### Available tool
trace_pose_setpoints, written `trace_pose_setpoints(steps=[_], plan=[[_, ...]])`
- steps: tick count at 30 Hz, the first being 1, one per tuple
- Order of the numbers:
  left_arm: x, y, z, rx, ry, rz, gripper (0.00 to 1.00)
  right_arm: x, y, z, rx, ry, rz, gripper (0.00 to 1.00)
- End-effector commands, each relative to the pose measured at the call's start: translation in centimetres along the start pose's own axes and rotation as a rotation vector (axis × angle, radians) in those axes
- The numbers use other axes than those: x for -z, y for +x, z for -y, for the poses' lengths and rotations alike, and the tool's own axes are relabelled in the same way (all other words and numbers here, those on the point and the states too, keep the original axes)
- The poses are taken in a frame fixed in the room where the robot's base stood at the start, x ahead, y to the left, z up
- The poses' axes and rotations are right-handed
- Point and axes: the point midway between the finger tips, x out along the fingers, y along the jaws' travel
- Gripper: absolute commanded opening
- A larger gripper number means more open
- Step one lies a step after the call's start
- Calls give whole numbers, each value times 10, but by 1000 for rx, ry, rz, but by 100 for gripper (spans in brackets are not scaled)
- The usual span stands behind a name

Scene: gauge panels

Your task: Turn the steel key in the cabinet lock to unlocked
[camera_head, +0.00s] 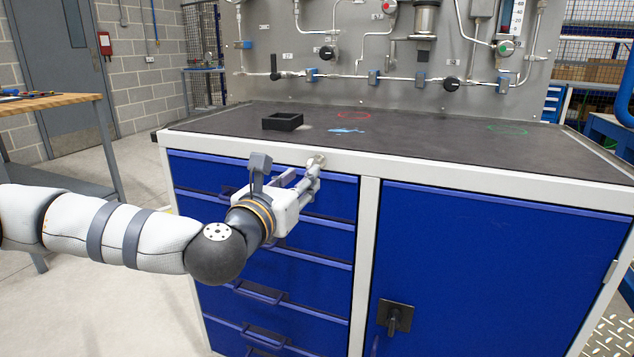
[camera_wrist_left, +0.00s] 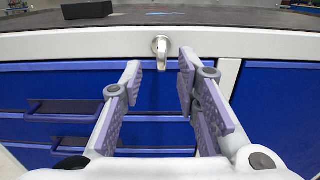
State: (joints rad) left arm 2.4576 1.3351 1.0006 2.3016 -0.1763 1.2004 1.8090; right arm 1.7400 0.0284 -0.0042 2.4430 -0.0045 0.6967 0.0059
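The steel key (camera_wrist_left: 161,48) sits in the lock on the pale top rail of the cabinet (camera_head: 450,170), above the blue drawers. In the left wrist view its round head is at the rail and its grip hangs straight down. In the head view the key (camera_head: 317,160) shows small, just past my fingers. My left gripper (camera_wrist_left: 161,76) is open, with one finger on each side of the key and a gap to both. It also shows in the head view (camera_head: 308,178), in front of the rail. My right gripper is not in view.
A black square tray (camera_head: 283,121) stands on the dark worktop (camera_head: 430,145), near the key. Drawer handles (camera_head: 260,292) stick out below my left gripper. A black door handle (camera_head: 395,317) is at the lower right. A grey panel (camera_head: 350,50) with pipes and valves rises behind.

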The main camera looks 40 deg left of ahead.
Motion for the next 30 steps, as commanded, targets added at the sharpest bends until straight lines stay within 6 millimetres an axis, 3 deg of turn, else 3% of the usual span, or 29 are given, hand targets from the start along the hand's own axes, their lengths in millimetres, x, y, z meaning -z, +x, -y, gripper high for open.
trace_pose_setpoints(steps=[3,9,17,18,22,30], plan=[[-2,27,0,-1,2,-1,29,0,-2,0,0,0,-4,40],[-1,52,0,1,2,-2,29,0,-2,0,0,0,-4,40],[0,55,1,3,2,-3,29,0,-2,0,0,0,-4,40],[0,55,1,3,2,-3,27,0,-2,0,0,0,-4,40],[0,55,1,2,2,-3,0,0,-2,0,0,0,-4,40],[0,55,1,3,7,-3,0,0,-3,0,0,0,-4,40]])
